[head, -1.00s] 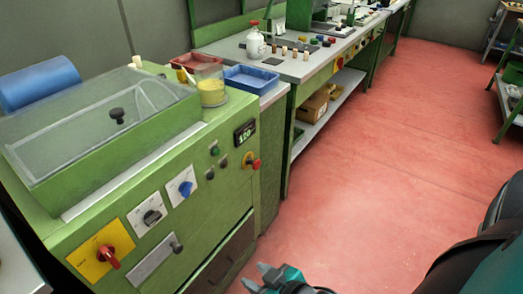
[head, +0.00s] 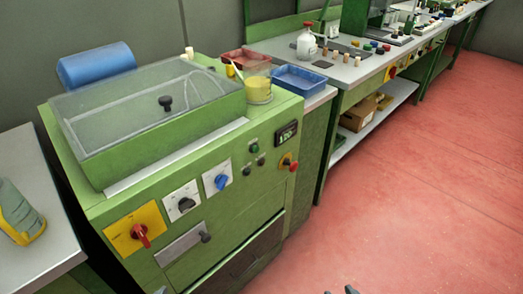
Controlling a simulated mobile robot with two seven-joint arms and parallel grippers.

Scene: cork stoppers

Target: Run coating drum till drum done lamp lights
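The coating drum machine (head: 150,215) is a green cabinet at the left, with a clear lid (head: 140,112) lying shut on top. Its front carries a red rotary switch (head: 141,236) on a yellow plate, a black knob (head: 186,204), a blue knob (head: 221,182), a green button or lamp (head: 254,148), small dark ones below it, a display (head: 286,134) and a red knob (head: 287,161). I cannot tell which is the drum done lamp or whether any is lit. Only the tips of my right gripper (head: 341,291) show at the bottom edge, away from the panel. My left gripper is not identifiable.
A grey table (head: 45,258) with a yellow-grey object (head: 18,212) is at the left. The red floor (head: 420,180) at the right is clear.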

